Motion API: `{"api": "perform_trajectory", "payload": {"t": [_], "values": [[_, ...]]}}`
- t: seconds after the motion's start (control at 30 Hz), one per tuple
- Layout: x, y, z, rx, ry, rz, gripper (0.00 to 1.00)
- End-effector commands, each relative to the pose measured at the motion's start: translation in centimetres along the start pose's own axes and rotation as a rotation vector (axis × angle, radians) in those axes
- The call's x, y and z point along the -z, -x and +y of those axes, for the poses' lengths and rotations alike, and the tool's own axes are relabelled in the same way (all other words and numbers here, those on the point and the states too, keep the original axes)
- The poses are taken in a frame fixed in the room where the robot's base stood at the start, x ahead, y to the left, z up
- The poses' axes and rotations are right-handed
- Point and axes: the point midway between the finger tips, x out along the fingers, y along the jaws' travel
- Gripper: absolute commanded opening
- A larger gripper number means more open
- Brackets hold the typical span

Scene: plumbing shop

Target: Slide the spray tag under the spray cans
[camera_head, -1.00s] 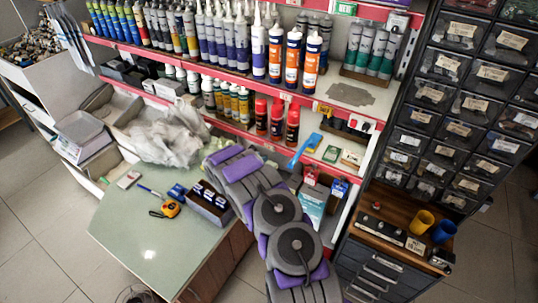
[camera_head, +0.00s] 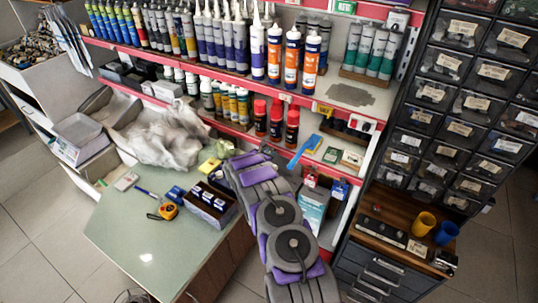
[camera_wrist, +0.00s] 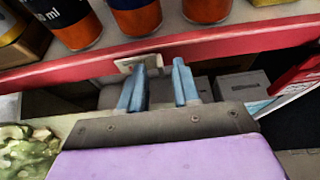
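The spray cans (camera_head: 276,125) are three dark cans with red caps and red bases on the middle shelf.
The red shelf rail (camera_wrist: 75,69) runs across in front of my fingers. Grey boxes (camera_wrist: 245,86) sit below it. A dark box (camera_head: 210,205), an orange tape measure (camera_head: 168,211) and a yellow item (camera_head: 209,166) lie near my arm. The front of the green tabletop (camera_head: 145,245) is clear.

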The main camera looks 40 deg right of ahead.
Motion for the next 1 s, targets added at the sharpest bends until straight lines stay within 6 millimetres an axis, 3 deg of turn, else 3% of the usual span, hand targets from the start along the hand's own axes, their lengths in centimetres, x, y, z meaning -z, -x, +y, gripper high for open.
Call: {"api": "perform_trajectory", "payload": {"t": [0.33,1.0], "values": [[0.04,0.00,-0.02,0.000,0.000,0.001,0.00],[0.07,0.00,-0.03,0.001,0.000,0.001,0.00]]}}
